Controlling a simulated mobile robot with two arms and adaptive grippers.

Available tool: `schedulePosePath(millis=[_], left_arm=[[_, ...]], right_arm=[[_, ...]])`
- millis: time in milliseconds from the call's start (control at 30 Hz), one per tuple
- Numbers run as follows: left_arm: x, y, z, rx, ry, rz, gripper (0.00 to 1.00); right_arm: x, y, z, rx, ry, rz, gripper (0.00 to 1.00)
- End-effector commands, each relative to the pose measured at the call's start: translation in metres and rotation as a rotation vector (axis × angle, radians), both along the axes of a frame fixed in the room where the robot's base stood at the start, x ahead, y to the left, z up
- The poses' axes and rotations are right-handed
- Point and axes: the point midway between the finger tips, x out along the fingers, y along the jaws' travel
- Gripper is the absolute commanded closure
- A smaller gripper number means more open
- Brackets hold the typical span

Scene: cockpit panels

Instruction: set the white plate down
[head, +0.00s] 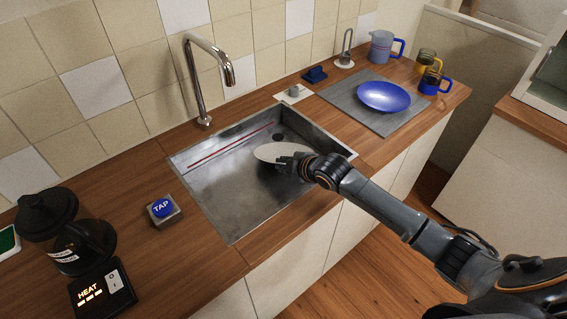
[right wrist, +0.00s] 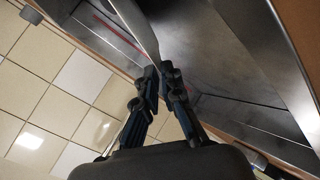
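The white plate (head: 268,152) is over the steel sink basin (head: 215,195) in the head view, towards its right side. My right gripper (head: 290,161) is shut on the plate's near right edge. In the right wrist view the plate (right wrist: 138,28) shows nearly edge-on, with its rim between the fingertips of the right gripper (right wrist: 162,78). I cannot tell whether the plate touches the sink. My left gripper is not in view.
A blue plate (head: 384,96) lies on a grey mat (head: 345,107) right of the sink, with a blue mug (head: 432,83) nearby. A tap (head: 203,85) rises behind the sink. A TAP button (head: 161,209) and a coffee maker (head: 65,235) stand left.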

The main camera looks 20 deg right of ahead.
Motion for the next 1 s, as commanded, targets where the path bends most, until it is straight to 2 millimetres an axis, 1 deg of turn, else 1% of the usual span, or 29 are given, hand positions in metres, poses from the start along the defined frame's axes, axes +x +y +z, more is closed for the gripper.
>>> schedulePosePath(millis=[33,67,100,433,533,667,1000], left_arm=[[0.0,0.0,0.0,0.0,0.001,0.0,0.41],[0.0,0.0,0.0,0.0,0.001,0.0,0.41],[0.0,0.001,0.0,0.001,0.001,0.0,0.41],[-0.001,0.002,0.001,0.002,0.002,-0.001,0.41],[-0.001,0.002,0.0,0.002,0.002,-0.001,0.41],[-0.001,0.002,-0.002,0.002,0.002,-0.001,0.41],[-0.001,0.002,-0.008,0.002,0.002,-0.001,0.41]], right_arm=[[0.0,0.0,0.001,0.0,-0.001,0.0,0.8],[0.0,0.0,0.001,0.0,-0.001,0.0,0.74],[0.0,0.0,0.001,0.0,-0.001,0.0,0.72],[0.0,0.0,0.004,0.0,-0.002,-0.001,0.72],[-0.006,-0.003,0.008,-0.002,-0.002,0.0,0.72],[-0.022,-0.008,0.019,-0.003,-0.002,0.002,0.72],[-0.072,-0.024,0.057,-0.003,-0.002,0.002,0.72]])
